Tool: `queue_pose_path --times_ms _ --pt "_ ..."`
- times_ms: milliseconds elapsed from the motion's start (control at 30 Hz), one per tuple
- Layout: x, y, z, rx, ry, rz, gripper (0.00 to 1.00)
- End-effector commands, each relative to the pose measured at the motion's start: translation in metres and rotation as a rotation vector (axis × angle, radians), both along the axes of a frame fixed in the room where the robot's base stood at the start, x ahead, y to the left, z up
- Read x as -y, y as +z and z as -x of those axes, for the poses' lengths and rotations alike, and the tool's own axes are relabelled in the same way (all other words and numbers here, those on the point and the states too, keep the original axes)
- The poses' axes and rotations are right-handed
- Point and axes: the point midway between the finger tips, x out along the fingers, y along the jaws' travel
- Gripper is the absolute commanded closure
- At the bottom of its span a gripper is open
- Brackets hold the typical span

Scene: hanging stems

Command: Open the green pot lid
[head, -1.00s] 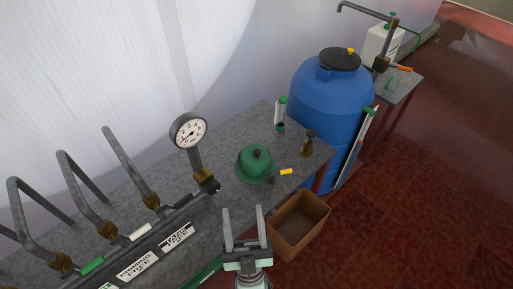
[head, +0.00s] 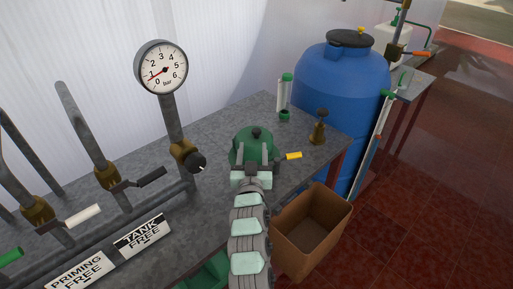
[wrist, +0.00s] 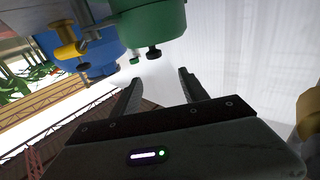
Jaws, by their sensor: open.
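The green pot (head: 246,143) stands on the grey bench in the head view, with a black knob (head: 256,131) on its domed lid. A yellow-handled valve (head: 294,156) sticks out to its right. My gripper (head: 256,152) overlaps the pot in this view and hides its lower front. In the wrist view the pot (wrist: 155,24) appears inverted at the top, with its black knob (wrist: 154,51) pointing down. My gripper (wrist: 158,84) is open there, and the space between its fingers is empty. The knob is beyond the fingertips, apart from them.
A pressure gauge (head: 161,68) on a pipe and several valves stand left of the pot. A brass fitting (head: 318,127) and a green-capped tube (head: 285,93) stand behind it. A blue tank (head: 343,92) is at back right.

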Motion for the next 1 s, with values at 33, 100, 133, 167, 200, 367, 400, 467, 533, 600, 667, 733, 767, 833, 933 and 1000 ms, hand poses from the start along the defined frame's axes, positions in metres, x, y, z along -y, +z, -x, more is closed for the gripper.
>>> queue_pose_path --times_ms 33,100,133,167,200,367,400,467,533,600,667,733,767,833,933,1000 --pt "0.003 -0.008 -0.003 -0.014 -0.01 -0.004 0.48" --pt "0.005 -0.01 -0.004 -0.029 -0.019 -0.007 0.48" --pt "0.006 -0.011 -0.005 -0.033 -0.021 -0.008 0.48" --pt "0.006 -0.011 -0.006 -0.036 -0.023 -0.008 0.48" --pt "0.007 -0.011 -0.008 -0.038 -0.024 -0.008 0.48" --pt "0.009 -0.012 -0.024 -0.041 -0.024 -0.008 0.48" --pt "0.009 -0.011 -0.029 -0.039 -0.024 -0.008 0.48" --pt "0.01 -0.011 -0.039 -0.039 -0.024 -0.008 0.48" --pt "0.011 -0.011 -0.049 -0.037 -0.023 -0.008 0.48" --pt "0.012 -0.011 -0.06 -0.039 -0.024 -0.009 0.48" --pt "0.013 -0.011 -0.069 -0.039 -0.023 -0.009 0.48" --pt "0.013 -0.012 -0.078 -0.04 -0.023 -0.009 0.48" --pt "0.014 -0.012 -0.082 -0.04 -0.023 -0.009 0.48" --pt "0.015 -0.01 -0.09 -0.035 -0.022 -0.009 0.48" --pt "0.016 -0.012 -0.099 -0.04 -0.023 -0.008 0.48" --pt "0.017 -0.012 -0.104 -0.041 -0.024 -0.008 0.48"
